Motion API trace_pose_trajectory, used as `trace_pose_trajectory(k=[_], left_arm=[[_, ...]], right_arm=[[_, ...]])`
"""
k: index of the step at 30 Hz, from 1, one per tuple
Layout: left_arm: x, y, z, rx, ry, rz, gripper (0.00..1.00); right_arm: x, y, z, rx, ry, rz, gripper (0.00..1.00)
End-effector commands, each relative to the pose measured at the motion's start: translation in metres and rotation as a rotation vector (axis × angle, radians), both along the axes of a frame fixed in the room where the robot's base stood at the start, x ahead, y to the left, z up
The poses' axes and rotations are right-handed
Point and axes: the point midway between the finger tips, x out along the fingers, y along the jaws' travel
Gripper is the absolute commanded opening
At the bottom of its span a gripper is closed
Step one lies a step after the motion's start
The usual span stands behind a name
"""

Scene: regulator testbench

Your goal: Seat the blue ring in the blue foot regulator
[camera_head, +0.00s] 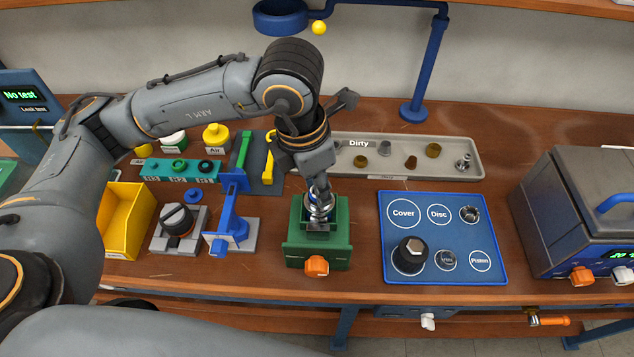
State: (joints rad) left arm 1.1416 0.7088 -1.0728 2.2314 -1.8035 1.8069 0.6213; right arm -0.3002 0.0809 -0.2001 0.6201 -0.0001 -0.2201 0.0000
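A green vise (318,253) with an orange knob stands at the front centre of the bench. A silver metal part (319,206) sits upright in it, perhaps the regulator; no blue foot can be made out. My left gripper (317,183) points down right above this part, at or very near its top. Its fingertips are small and overlap the metal, so I cannot tell whether they grip. A small blue ring-like piece (193,194) lies left of the vise, below a teal rack (155,169) holding small rings. I cannot tell whether the gripper holds a ring. My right gripper is not in view.
A blue arbor-like stand (232,225), a grey fixture with a black knob (178,222) and a yellow bin (120,222) crowd the left. A blue mat (464,232) with labelled circles lies right, a Dirty tray (390,172) behind, and a grey machine (575,210) far right.

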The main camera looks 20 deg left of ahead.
Motion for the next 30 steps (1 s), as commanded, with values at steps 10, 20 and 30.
trace_pose_trajectory(k=[10,20,30], left_arm=[[0.0,-0.0001,-0.0016,0.0,0.0,0.0,0.14],[0.0,-0.0001,-0.0017,0.0,0.0,0.0,0.54],[-0.0001,-0.0001,-0.0018,0.0,0.0,0.0,0.77]], right_arm=[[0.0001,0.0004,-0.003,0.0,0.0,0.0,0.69],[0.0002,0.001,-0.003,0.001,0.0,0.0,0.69],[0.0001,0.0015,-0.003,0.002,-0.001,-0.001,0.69]])
